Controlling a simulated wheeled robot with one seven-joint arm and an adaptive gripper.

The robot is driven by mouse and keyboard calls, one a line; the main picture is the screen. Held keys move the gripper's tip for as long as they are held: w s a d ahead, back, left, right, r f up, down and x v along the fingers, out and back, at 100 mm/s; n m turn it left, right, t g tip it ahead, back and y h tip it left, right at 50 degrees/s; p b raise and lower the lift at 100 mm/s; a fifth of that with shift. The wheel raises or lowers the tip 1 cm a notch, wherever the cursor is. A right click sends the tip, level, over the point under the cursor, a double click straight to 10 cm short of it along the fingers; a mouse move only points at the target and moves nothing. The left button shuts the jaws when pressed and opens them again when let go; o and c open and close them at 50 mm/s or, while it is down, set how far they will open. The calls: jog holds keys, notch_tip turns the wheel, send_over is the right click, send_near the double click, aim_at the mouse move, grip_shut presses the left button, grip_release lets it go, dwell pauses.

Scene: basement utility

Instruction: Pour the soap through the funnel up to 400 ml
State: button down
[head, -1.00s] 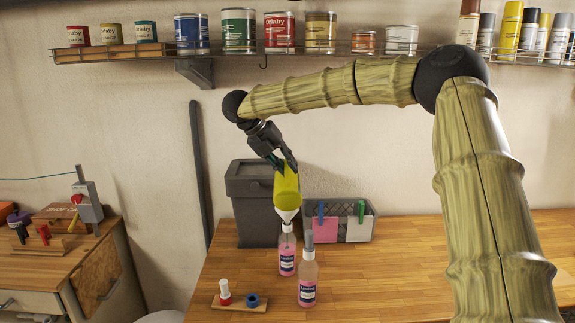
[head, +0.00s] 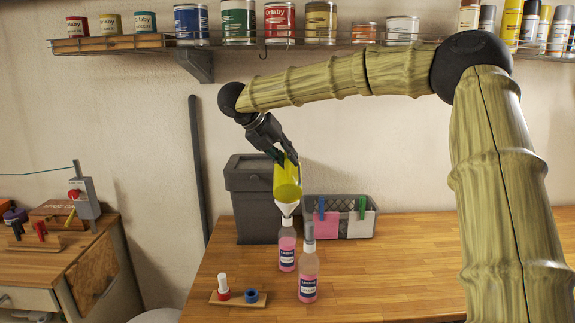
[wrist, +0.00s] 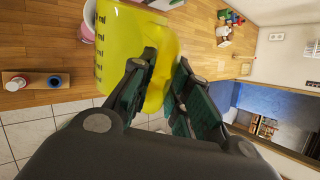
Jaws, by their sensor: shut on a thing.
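My gripper (head: 282,157) is shut on a yellow translucent measuring jug (head: 287,182) and holds it steeply tipped, mouth down. The jug fills much of the wrist view (wrist: 125,55), with dark ml marks on its side. Just below its mouth is a white funnel (head: 287,209), set in the neck of the rear soap bottle (head: 287,252). That bottle stands upright with pink liquid inside and a dark blue label. The stream and the level inside the jug cannot be made out. A second pink bottle with a grey top (head: 308,277) stands in front, to the right.
A small wooden holder (head: 238,300) with a white-and-red piece and a blue ring lies front left. A dark grey bin (head: 262,200) and a grey basket (head: 338,215) stand behind the bottles. The right side of the bench (head: 400,260) is clear.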

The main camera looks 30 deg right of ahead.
aim_at(287, 163)
jog(key=shift+s+a+f+b, duration=0.1)
jog(key=shift+s+f+b, duration=0.1)
jog(key=shift+b, duration=0.55)
jog(key=b, duration=0.2)
jog(key=t+h+b, duration=0.1)
jog(key=shift+s+a+f+m+b, duration=0.2)
jog(key=shift+s+a+m+b, duration=0.1)
jog(key=shift+s+b, duration=0.1)
jog(key=shift+s+a+r+t+b, duration=0.1)
jog(key=shift+s+t+b, duration=0.1)
jog(key=shift+t+b, duration=0.4)
jog(key=shift+b, duration=0.35)
jog(key=shift+s+a+h+b, duration=0.15)
jog(key=shift+h+b, duration=0.15)
jog(key=shift+b, duration=0.6)
jog(key=b, duration=0.2)
jog(key=shift+s+a+m+t+b, duration=0.1)
jog(key=shift+s+m+t+b, duration=0.2)
jog(key=shift+m+b, duration=0.1)
jog(key=shift+s+a+h+b, duration=0.1)
jog(key=shift+h+b, duration=0.4)
jog(key=shift+b, duration=0.5)
jog(key=shift+t, duration=0.3)
jog(key=shift+b, duration=0.65)
